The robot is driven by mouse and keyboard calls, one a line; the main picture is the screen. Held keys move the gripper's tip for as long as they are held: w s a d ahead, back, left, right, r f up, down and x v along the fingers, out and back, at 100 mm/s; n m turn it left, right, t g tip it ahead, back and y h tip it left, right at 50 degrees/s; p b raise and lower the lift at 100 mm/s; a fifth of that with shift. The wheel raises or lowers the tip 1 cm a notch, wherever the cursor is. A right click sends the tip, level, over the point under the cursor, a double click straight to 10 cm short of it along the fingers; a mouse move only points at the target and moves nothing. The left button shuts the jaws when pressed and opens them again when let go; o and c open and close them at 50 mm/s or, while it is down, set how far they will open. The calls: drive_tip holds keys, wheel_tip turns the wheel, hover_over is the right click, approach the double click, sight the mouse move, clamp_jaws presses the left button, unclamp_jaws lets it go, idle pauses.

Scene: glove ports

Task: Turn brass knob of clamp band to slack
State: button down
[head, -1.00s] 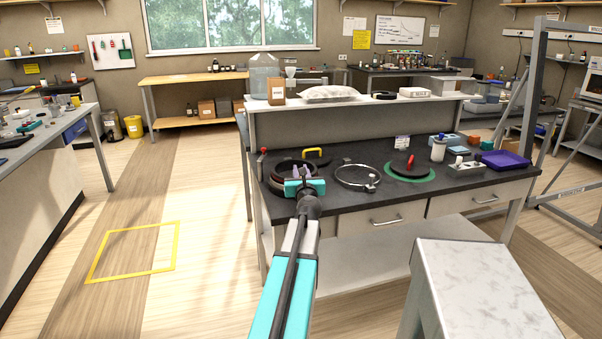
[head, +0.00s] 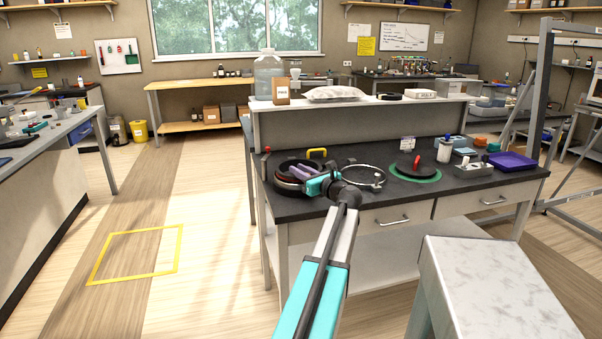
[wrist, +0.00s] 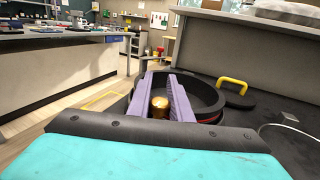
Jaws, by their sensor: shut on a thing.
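The brass knob (wrist: 160,103) shows in the wrist view between the two purple fingers of my gripper (wrist: 161,80), which is shut on it. Behind it is a round black port ring (wrist: 205,92) with a thin red line low on its side. In the head view my gripper (head: 299,172) reaches in from the right at the port ring (head: 284,184) on the bench's left end. The knob is hidden there. The clamp band itself is hard to make out, and I cannot tell whether it is tight or slack.
The dark bench (head: 460,190) also holds a loose metal ring (head: 382,172), a black disc on a green ring (head: 436,177), a purple tray (head: 510,161) and small items. A yellow handle (head: 317,152) stands behind the port ring. A pale stand (head: 490,270) is at the front right.

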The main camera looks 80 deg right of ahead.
drive_tip(key=shift+w+n+t+y, duration=0.15)
drive_tip(key=shift+n+t+y, duration=0.25)
drive_tip(key=shift+y, duration=0.1)
drive_tip(key=c, duration=1.6)
unclamp_jaws()
drive_tip(key=shift+a, duration=0.1)
drive_tip(key=shift+c, duration=0.2)
drive_tip(key=b+v, duration=0.1)
drive_tip(key=v, duration=1.1)
drive_tip(key=shift+a, duration=0.1)
drive_tip(key=shift+v, duration=0.8)
drive_tip(key=shift+r, duration=0.1)
